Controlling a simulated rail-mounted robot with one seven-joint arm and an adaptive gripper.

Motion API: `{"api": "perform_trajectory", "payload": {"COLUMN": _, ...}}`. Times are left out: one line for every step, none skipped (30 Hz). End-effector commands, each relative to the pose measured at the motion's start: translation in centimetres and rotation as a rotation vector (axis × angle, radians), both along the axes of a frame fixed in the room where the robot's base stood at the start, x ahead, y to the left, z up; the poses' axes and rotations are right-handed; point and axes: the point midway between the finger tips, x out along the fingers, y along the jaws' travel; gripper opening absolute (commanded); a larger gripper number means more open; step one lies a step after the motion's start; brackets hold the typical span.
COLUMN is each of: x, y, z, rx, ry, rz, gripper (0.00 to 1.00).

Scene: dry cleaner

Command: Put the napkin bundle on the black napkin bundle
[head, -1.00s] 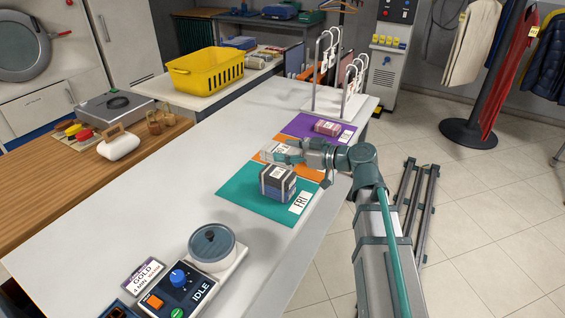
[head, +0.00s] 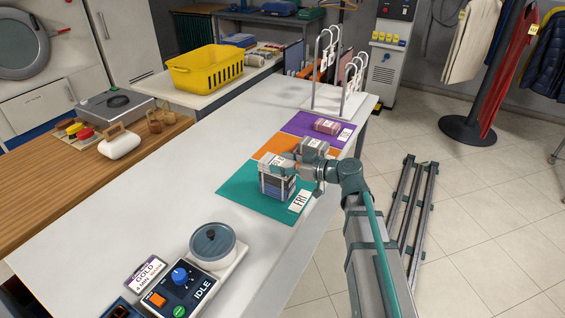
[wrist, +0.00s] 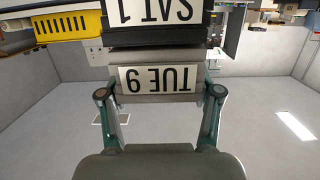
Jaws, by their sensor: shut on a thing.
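My gripper (wrist: 160,88) is shut on a grey napkin bundle (wrist: 155,56) with a tag reading TUE 9, upside down in the wrist view. The black napkin bundle (head: 276,187) lies on the teal mat in the head view. The held bundle (head: 268,166) is at the top of the black one there. I cannot tell whether they touch or a thin gap is left. A dark bundle with a SAT tag (wrist: 160,12) is just beyond the held one in the wrist view. My gripper hides part of both bundles in the head view.
The teal mat (head: 237,190) has a FRI card (head: 299,201). An orange mat (head: 270,147) and a purple mat with a pink bundle (head: 325,126) lie behind. A white rack (head: 345,100) stands at the counter's far end. The counter's left side (head: 160,180) is clear.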

Motion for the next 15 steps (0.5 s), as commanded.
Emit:
{"api": "perform_trajectory", "payload": {"x": 0.0, "y": 0.0, "z": 0.01, "rx": 0.0, "ry": 0.0, "rz": 0.0, "gripper": 0.27}}
{"api": "perform_trajectory", "payload": {"x": 0.0, "y": 0.0, "z": 0.01, "rx": 0.0, "ry": 0.0, "rz": 0.0, "gripper": 0.27}}
{"api": "perform_trajectory", "payload": {"x": 0.0, "y": 0.01, "z": -0.02, "rx": 0.0, "ry": 0.0, "rz": 0.0, "gripper": 0.27}}
{"api": "perform_trajectory", "payload": {"x": 0.0, "y": 0.0, "z": -0.08, "rx": 0.0, "ry": 0.0, "rz": 0.0, "gripper": 0.27}}
{"api": "perform_trajectory", "payload": {"x": 0.01, "y": 0.0, "z": -0.16, "rx": 0.0, "ry": 0.0, "rz": 0.0, "gripper": 0.27}}
{"api": "perform_trajectory", "payload": {"x": 0.01, "y": 0.0, "z": -0.26, "rx": 0.0, "ry": 0.0, "rz": 0.0, "gripper": 0.27}}
{"api": "perform_trajectory", "payload": {"x": 0.0, "y": 0.01, "z": -0.32, "rx": 0.0, "ry": 0.0, "rz": 0.0, "gripper": 0.27}}
{"api": "perform_trajectory", "payload": {"x": 0.0, "y": 0.01, "z": -0.36, "rx": 0.0, "ry": 0.0, "rz": 0.0, "gripper": 0.27}}
{"api": "perform_trajectory", "payload": {"x": 0.0, "y": 0.01, "z": -0.41, "rx": 0.0, "ry": 0.0, "rz": 0.0, "gripper": 0.27}}
{"api": "perform_trajectory", "payload": {"x": 0.0, "y": 0.0, "z": -0.46, "rx": 0.0, "ry": 0.0, "rz": 0.0, "gripper": 0.27}}
{"api": "perform_trajectory", "payload": {"x": 0.0, "y": 0.0, "z": -0.37, "rx": 0.0, "ry": 0.0, "rz": 0.0, "gripper": 0.67}}
{"api": "perform_trajectory", "payload": {"x": 0.0, "y": 0.01, "z": -0.32, "rx": -0.001, "ry": 0.0, "rz": 0.0, "gripper": 0.74}}
{"api": "perform_trajectory", "payload": {"x": 0.0, "y": 0.01, "z": -0.32, "rx": -0.001, "ry": 0.0, "rz": 0.0, "gripper": 0.79}}
{"api": "perform_trajectory", "payload": {"x": 0.0, "y": 0.01, "z": -0.32, "rx": -0.001, "ry": 0.0, "rz": 0.0, "gripper": 0.84}}
{"api": "perform_trajectory", "payload": {"x": 0.0, "y": 0.01, "z": -0.32, "rx": -0.001, "ry": 0.0, "rz": 0.0, "gripper": 0.89}}
